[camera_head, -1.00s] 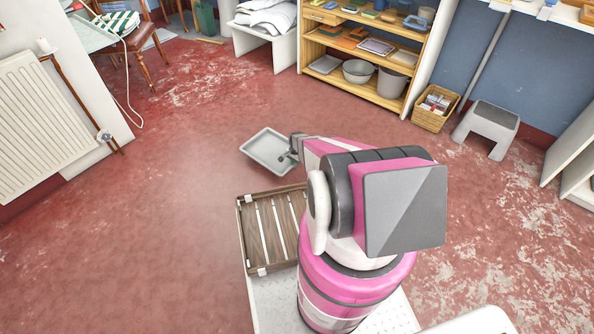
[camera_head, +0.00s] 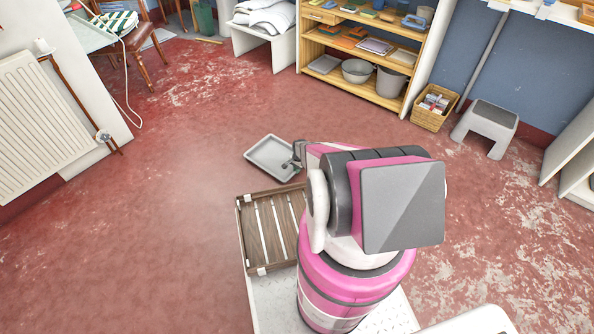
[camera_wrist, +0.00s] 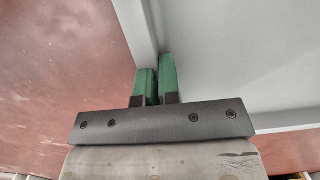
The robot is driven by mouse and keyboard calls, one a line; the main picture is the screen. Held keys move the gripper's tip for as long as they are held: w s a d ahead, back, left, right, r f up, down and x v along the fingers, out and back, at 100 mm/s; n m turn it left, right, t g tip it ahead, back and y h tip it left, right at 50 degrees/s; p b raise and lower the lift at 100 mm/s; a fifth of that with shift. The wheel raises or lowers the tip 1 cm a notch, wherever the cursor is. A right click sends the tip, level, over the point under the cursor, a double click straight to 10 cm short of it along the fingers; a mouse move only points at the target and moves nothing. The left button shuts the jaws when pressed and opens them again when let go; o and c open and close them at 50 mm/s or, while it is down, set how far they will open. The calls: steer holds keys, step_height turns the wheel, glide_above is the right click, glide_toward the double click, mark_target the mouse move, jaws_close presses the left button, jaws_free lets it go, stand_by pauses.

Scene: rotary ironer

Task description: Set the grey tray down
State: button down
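The grey tray (camera_head: 264,160) is a shallow rectangular tray with a raised rim, in front of my base in the head view. It looks empty and about level. My gripper (camera_head: 294,160) is at its right side, partly hidden by my arm. In the wrist view, the green fingertips (camera_wrist: 157,80) of my gripper are close together on either side of the tray's thin wall. The tray's pale inner surface (camera_wrist: 230,60) fills the right of that view. I cannot tell whether the tray's underside touches the floor.
A slatted wooden crate (camera_head: 270,228) sits on my base, just below the tray in the picture. Open red floor (camera_head: 170,200) lies left of and beyond the tray. A wooden shelf unit (camera_head: 390,98), a wicker basket (camera_head: 434,107) and a grey step stool (camera_head: 488,125) stand farther back.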

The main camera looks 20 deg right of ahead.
steer(key=c, duration=1.3)
jaws_free()
steer(key=shift+c, duration=0.2)
steer(key=shift+r, duration=0.55)
step_height(320, 180, up, 11)
steer(key=d, duration=0.1)
steer(key=s+a+r+n, duration=0.3)
steer(key=s+r, duration=0.5)
steer(key=r, duration=0.6)
steer(key=s+a+r+n, duration=0.4)
steer(key=s+r, duration=0.4)
steer(key=r, duration=0.6)
steer(key=s+a+r+n+h, duration=0.1)
steer(key=s+a+r+n, duration=0.2)
steer(key=s+r, duration=0.5)
step_height(320, 180, up, 6)
steer(key=shift+s+a+r+n+t, duration=0.15)
steer(key=shift+s+n+t, duration=0.1)
steer(key=shift+n+t, duration=0.15)
